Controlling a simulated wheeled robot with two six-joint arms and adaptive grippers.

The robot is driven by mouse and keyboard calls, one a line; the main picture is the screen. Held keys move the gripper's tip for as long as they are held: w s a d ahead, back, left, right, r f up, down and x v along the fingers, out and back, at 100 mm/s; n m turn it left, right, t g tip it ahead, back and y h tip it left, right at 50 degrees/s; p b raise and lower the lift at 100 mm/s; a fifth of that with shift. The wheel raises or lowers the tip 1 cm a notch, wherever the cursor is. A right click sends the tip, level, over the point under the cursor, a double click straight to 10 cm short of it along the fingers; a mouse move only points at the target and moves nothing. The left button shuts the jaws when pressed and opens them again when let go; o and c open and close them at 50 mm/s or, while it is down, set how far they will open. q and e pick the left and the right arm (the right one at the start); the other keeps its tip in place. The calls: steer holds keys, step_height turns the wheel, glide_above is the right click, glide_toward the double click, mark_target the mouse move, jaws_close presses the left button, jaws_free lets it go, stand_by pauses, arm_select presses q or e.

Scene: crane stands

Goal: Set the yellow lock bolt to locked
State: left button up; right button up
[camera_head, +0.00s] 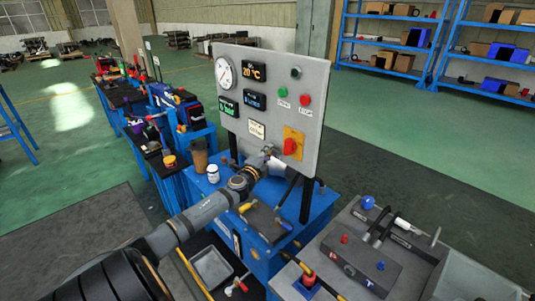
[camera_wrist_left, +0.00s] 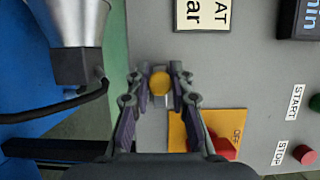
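The yellow lock bolt (camera_wrist_left: 160,85) shows as a round yellow knob on the grey panel (camera_wrist_left: 240,75) in the left wrist view. My left gripper (camera_wrist_left: 160,72) has one finger on each side of the knob, with almost no gap, and looks shut on it. A short metal bar shows just below the knob, between the fingers. In the head view my left gripper (camera_head: 266,160) is at the panel's lower edge and hides the bolt. The bolt's locked or unlocked position cannot be read. My right gripper is not in view.
A red switch (camera_head: 290,146) on a yellow plate marked OFF sits close beside the left gripper. A metal cone-shaped fitting with a black cable (camera_wrist_left: 75,50) is on its other side. Gauge, displays and start/stop buttons fill the panel. A grey bench block (camera_head: 362,262) stands lower right.

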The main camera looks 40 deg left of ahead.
mark_target(279, 154)
arm_select(q)
jaws_close()
steer(key=shift+d, duration=0.1)
steer(key=d, duration=0.1)
steer(key=d+p, duration=0.1)
steer(key=d, duration=0.2)
steer(key=shift+s+d+p, duration=0.25)
steer(key=shift+d+p, duration=0.1)
steer(key=shift+f, duration=0.1)
steer(key=shift+a, duration=0.1)
